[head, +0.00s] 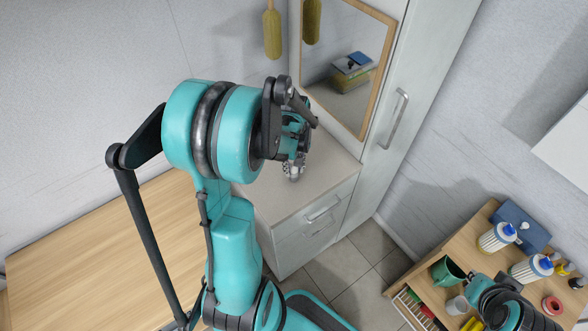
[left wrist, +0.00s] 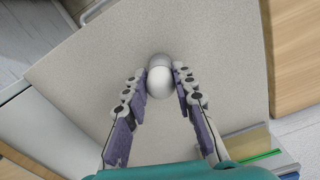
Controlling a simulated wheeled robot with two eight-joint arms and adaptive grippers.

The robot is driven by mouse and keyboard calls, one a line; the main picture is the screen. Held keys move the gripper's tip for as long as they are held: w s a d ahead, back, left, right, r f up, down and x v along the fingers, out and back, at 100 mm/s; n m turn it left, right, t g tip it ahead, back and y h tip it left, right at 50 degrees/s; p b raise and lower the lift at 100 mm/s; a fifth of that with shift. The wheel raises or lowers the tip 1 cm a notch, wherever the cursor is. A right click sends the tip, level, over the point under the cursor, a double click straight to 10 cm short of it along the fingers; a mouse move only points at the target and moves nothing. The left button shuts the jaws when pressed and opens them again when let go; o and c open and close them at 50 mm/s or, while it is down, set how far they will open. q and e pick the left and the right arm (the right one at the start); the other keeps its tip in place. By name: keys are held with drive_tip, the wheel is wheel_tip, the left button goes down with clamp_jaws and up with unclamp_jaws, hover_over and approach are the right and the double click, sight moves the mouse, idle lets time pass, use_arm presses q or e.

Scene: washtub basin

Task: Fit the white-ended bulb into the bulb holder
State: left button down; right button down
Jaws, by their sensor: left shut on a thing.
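The bulb shows as a smooth white rounded end (left wrist: 160,83) between the fingertips in the left wrist view. A greyer rounded part (left wrist: 159,61) shows just beyond it; I cannot tell whether that is more of the bulb or the holder. My left gripper (left wrist: 160,74) is shut on the bulb, above the grey counter top (left wrist: 90,60). In the head view my left gripper (head: 294,172) points down over the counter, and my arm hides much of it. I cannot make out the bulb holder. My right gripper (head: 475,283) is at the lower right, its fingers unclear.
A mirror (head: 340,85) and a tall cabinet (head: 410,110) stand behind the counter. A wooden table (head: 90,255) is at the left. A wooden stand (head: 425,285) at the lower right bears a green mug (head: 447,271), bottles and a blue box (head: 521,226).

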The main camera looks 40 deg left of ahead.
use_arm(q)
drive_tip(key=shift+f, duration=0.15)
drive_tip(key=shift+f, duration=0.1)
drive_tip(key=c, duration=1.3)
unclamp_jaws()
drive_tip(key=shift+o, duration=0.2)
